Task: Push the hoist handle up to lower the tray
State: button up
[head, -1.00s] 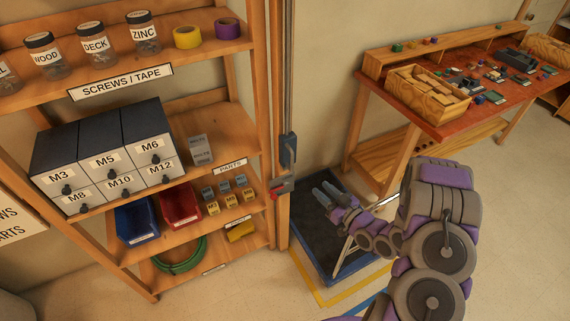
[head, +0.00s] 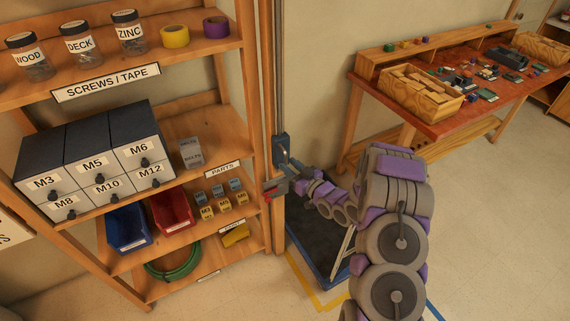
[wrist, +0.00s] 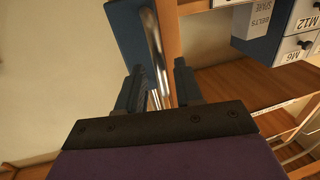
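The hoist's blue-grey housing (head: 281,146) is on the vertical rail along the shelf's right post. A grey fitting with a red part (head: 275,188) is just below it. In the wrist view, a shiny metal bar (wrist: 154,50), apparently the handle, runs beside a blue plate (wrist: 126,32). My gripper (head: 292,172) is at the housing's lower right. In the wrist view, my gripper (wrist: 160,88) has its fingers apart, with the bar between or just beyond them; contact is unclear. A dark tray with a blue edge (head: 318,262) is low by the floor, partly hidden by my arm.
A wooden shelf (head: 190,55) with jars, tape, drawers (head: 92,168) and bins stands close on the left. A red-topped workbench (head: 440,118) with a wooden box of parts is at the right. Yellow floor lines (head: 304,284) edge the tray area. The right floor is clear.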

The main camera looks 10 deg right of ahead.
aim_at(285, 162)
jog(key=shift+x, duration=1.55)
jog(key=shift+c, duration=0.2)
grip_shut()
